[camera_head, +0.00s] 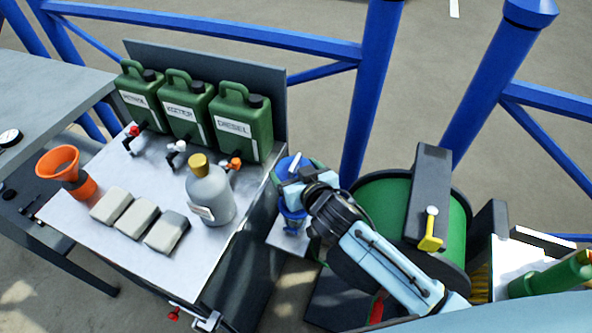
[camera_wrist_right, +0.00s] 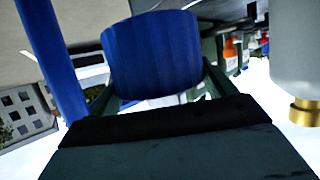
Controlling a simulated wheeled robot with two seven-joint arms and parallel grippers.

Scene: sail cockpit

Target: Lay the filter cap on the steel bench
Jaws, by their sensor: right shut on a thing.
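The blue filter cap (camera_wrist_right: 150,55) fills the space between the fingers of my right gripper (camera_wrist_right: 155,85) in the right wrist view. In the head view my right gripper (camera_head: 291,185) is just right of the steel bench (camera_head: 118,170), and the blue cap (camera_head: 287,165) shows partly behind it. Below the gripper a blue filter part (camera_head: 292,222) stands on a small pale plate; whether the cap touches it I cannot tell. My left gripper is not in view.
On the bench stand several green canisters (camera_head: 243,122), a grey bottle with a gold cap (camera_head: 210,195), an orange funnel (camera_head: 60,165) and pale blocks (camera_head: 166,232). Blue railings (camera_head: 368,90) stand behind; a green drum (camera_head: 385,195) is at right.

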